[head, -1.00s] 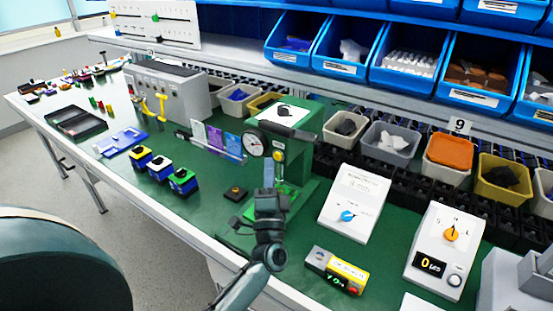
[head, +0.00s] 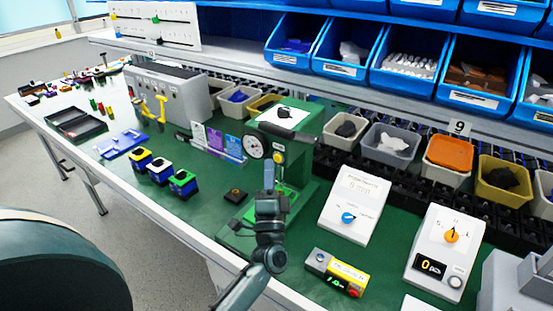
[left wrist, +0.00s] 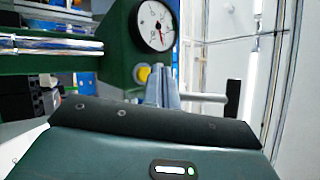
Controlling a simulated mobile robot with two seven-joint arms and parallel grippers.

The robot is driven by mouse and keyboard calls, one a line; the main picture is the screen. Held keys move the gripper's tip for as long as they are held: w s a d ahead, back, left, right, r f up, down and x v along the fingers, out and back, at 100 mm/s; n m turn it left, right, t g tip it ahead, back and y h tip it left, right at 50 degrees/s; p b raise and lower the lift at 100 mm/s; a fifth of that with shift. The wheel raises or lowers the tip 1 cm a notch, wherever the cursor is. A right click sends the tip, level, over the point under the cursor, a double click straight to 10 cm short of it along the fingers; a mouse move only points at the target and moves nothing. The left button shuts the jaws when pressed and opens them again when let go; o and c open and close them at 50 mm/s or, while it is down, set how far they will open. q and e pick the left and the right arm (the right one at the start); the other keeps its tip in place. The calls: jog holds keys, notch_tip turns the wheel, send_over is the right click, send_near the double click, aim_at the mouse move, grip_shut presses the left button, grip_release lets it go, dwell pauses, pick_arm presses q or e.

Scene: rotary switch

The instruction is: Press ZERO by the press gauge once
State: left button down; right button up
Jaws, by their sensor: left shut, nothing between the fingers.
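The green press (head: 300,120) stands on the bench and carries a round white dial gauge (head: 253,146). The gauge also shows in the left wrist view (left wrist: 155,25). A round yellow button (head: 279,158) sits beside the gauge on the press; it also shows in the left wrist view (left wrist: 143,75). I cannot read a ZERO label on it. My left gripper (head: 268,168) is shut and empty, pointing up in front of the press. In the left wrist view its fingertips (left wrist: 164,84) appear just right of the yellow button; I cannot tell whether they touch it. My right gripper is not in view.
A small black block (head: 235,194) lies left of the press foot. White dial boxes (head: 355,205) stand to the right. Blue-black blocks (head: 183,182) and a grey control box (head: 168,95) are to the left.

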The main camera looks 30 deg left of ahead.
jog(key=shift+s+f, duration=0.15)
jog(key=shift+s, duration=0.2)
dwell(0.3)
pick_arm(q)
jog(key=shift+w, duration=0.15)
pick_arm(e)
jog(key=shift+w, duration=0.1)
pick_arm(q)
jog(key=shift+w, duration=0.3)
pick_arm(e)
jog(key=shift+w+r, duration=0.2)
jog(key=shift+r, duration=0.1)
